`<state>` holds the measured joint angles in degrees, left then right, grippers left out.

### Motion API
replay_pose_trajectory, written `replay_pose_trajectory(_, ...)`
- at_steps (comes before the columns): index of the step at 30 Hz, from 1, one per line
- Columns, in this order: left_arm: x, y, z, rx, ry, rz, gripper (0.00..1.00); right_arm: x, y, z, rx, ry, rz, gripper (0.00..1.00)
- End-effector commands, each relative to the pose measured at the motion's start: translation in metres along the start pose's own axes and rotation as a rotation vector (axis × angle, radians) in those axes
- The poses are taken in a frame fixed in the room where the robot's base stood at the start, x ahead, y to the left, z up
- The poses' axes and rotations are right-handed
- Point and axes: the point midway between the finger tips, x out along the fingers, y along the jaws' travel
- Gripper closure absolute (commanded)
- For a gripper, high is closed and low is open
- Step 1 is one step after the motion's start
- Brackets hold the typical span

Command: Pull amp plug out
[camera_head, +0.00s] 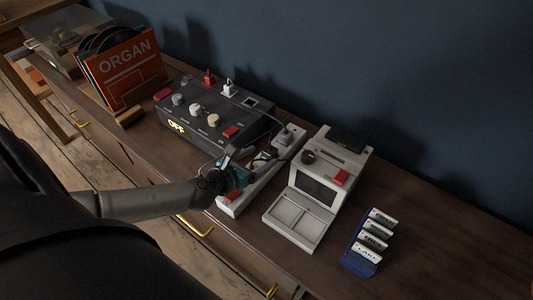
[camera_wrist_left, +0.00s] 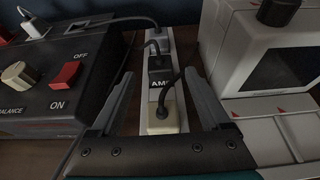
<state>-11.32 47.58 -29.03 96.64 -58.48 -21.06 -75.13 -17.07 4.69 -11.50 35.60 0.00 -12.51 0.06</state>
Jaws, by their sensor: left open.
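The power strip (camera_wrist_left: 146,128) runs away between my left gripper's fingers. It shows as a pale bar in the head view (camera_head: 268,178). A black plug (camera_wrist_left: 159,66) with a cord sits in it beside a white label reading "AM", cut off by the cord. A beige plug (camera_wrist_left: 164,108) is nearer, and a grey plug (camera_wrist_left: 157,37) is farther. My left gripper (camera_wrist_left: 159,80) is open and empty over the strip, its fingers on either side of the plug row. In the head view my left gripper (camera_head: 240,160) partly hides the strip. My right gripper is not in view.
The dark amplifier box (camera_head: 208,113) with knobs and a lit "OFF" stands left of the strip. A white device with a screen (camera_head: 318,185) stands close on the right. A blue card rack (camera_head: 360,252) is farther right, and records (camera_head: 128,65) stand far left.

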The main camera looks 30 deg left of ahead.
Motion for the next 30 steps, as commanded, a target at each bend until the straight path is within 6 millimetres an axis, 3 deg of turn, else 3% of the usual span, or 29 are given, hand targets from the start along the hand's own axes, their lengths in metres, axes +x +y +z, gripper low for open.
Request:
replay_pose_trajectory(9, 0.034, 0.0, 0.0, 0.001, 0.0, 0.0, 0.2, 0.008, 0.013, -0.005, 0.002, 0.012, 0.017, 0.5)
replay_pose_trajectory(22, 0.04, 0.0, 0.0, 0.0, 0.001, -0.001, 0.2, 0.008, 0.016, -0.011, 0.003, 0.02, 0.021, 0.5)
replay_pose_trajectory(30, 0.039, 0.0, 0.0, 0.001, 0.0, -0.001, 0.5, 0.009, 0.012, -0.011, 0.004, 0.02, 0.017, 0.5)
